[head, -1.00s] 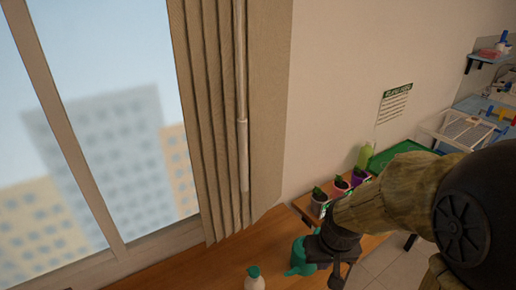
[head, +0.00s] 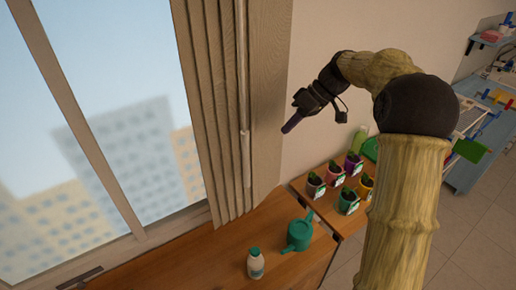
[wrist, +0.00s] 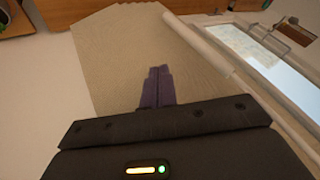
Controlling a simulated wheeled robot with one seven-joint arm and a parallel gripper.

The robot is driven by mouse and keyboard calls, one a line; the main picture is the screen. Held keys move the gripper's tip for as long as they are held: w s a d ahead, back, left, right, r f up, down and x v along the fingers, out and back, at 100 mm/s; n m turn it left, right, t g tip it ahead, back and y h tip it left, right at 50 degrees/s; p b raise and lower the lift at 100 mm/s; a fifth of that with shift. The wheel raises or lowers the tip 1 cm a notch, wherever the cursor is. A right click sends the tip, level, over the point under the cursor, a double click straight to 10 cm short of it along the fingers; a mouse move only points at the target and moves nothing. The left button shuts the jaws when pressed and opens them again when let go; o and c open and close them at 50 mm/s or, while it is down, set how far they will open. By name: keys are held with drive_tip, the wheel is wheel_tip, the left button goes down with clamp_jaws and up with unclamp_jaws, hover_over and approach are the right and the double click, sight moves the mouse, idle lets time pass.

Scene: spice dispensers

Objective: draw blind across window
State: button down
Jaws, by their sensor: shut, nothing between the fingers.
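The beige pleated blind (head: 215,110) hangs gathered at the right side of the window (head: 105,110), leaving most of the glass uncovered. A pale wand (head: 244,100) hangs down along the blind's front. My gripper (head: 287,129) is shut and empty, raised just right of the blind's right edge in the head view. In the wrist view my gripper's purple fingers (wrist: 158,84) are together and point at the blind's fabric (wrist: 130,50). The wand (wrist: 198,45) crosses to the right of the fingers there. I cannot tell whether the fingertips touch the fabric.
On the wooden counter (head: 200,262) below stand a teal watering can (head: 299,235) and a white bottle with a green cap (head: 255,264). Several potted plants (head: 348,200) stand on a shelf at right. A blue-topped table (head: 470,165) lies beyond my arm.

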drive_tip(key=shift+a+f, duration=0.1)
drive_tip(key=shift+f, duration=0.05)
drive_tip(key=s+a+f+p, duration=0.3)
drive_tip(key=a+f+p, duration=0.3)
drive_tip(key=a+f, duration=0.2)
drive_tip(key=shift+s+a+p, duration=0.3)
idle(0.3)
drive_tip(key=shift+a, duration=0.15)
